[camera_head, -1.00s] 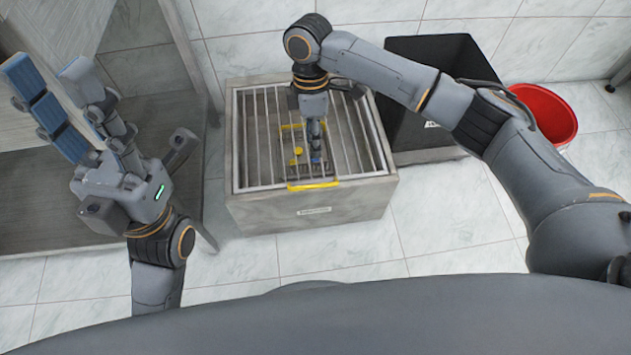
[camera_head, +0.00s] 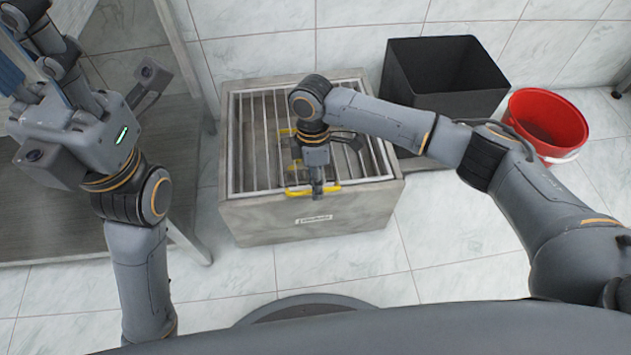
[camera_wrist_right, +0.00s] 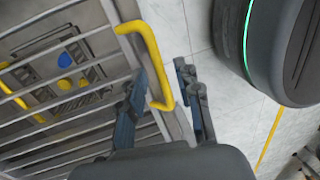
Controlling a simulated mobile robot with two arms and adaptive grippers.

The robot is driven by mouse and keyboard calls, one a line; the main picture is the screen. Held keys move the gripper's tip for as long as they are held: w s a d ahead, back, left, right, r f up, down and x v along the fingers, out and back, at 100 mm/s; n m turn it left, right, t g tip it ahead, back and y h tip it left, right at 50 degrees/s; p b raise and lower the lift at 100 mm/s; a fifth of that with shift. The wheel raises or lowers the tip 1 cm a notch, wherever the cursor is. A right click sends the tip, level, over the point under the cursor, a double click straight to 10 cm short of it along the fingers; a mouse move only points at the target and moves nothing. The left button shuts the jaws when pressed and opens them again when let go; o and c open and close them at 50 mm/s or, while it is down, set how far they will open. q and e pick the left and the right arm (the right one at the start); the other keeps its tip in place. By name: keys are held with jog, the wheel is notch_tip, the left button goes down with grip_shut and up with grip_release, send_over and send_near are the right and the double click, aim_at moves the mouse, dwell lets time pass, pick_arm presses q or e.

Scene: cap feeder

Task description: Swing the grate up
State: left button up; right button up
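The grate (camera_head: 262,135) of grey bars lies flat across the top of a grey box (camera_head: 300,231). It has a yellow handle (camera_head: 335,186) at its front edge, which also shows in the right wrist view (camera_wrist_right: 152,48). My right gripper (camera_head: 317,193) is over this front handle and partly hides it. In the right wrist view my right gripper (camera_wrist_right: 165,100) has its fingers apart, with the handle's bar between them; contact is unclear. My left gripper (camera_head: 30,60) is raised at the upper left, empty, its fingers apart and partly cut off.
A black open bin (camera_head: 445,85) stands right of the box, with a red bucket (camera_head: 545,122) beyond it. A grey table (camera_head: 90,215) stands at the left. Under the bars lie yellow and blue parts (camera_wrist_right: 66,60). Tiled floor is clear in front.

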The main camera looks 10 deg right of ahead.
jog(key=shift+c, duration=0.4)
grip_shut()
jog(key=shift+r, duration=0.1)
